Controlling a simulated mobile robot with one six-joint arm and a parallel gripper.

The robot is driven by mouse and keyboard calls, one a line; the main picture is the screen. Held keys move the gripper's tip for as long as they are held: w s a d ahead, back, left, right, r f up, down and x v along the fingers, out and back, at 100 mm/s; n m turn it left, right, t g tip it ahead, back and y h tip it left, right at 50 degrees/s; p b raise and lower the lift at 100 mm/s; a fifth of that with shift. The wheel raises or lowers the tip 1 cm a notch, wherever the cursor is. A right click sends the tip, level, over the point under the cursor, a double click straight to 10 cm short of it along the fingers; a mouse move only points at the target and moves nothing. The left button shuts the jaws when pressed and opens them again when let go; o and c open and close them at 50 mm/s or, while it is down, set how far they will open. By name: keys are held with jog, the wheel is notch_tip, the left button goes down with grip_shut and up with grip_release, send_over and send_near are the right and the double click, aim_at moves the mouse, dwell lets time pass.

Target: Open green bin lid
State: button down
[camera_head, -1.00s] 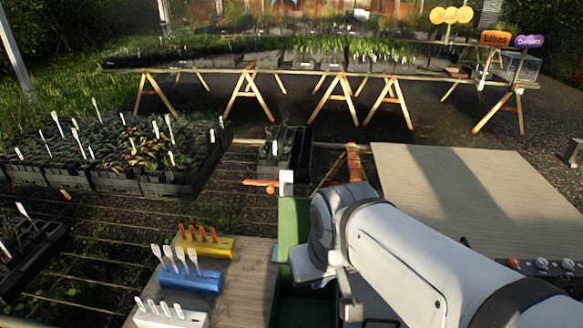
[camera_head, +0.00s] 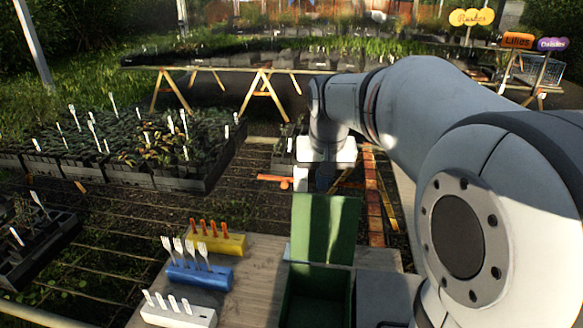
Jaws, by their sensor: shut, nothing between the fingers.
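The green bin (camera_head: 287,310) stands at the near edge of the wooden table, and its dark inside shows from above. Its green lid (camera_head: 325,228) stands raised, roughly upright, at the bin's back edge. My gripper (camera_head: 320,185) is just above and behind the lid's top edge, pointing down. It is shut and holds nothing. Its fingertips are partly hidden by the lid, and I cannot tell whether they touch it.
Left of the bin on the wooden table (camera_head: 243,290) stand a yellow block (camera_head: 232,245) with orange markers, a blue block (camera_head: 205,273) with white forks and a white block (camera_head: 180,315) with white tags. Plant trays (camera_head: 120,150) lie beyond, left.

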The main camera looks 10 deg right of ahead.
jog(key=w+d+f+m+b, duration=0.25)
jog(key=w+d, duration=0.35)
jog(key=w, duration=0.6)
notch_tip(320, 180, down, 9)
jog(key=p, duration=0.3)
jog(key=shift+s+f+n, duration=0.2)
jog(key=shift+s+n, duration=0.15)
jog(key=shift+s, duration=0.1)
jog(key=shift+a, duration=0.1)
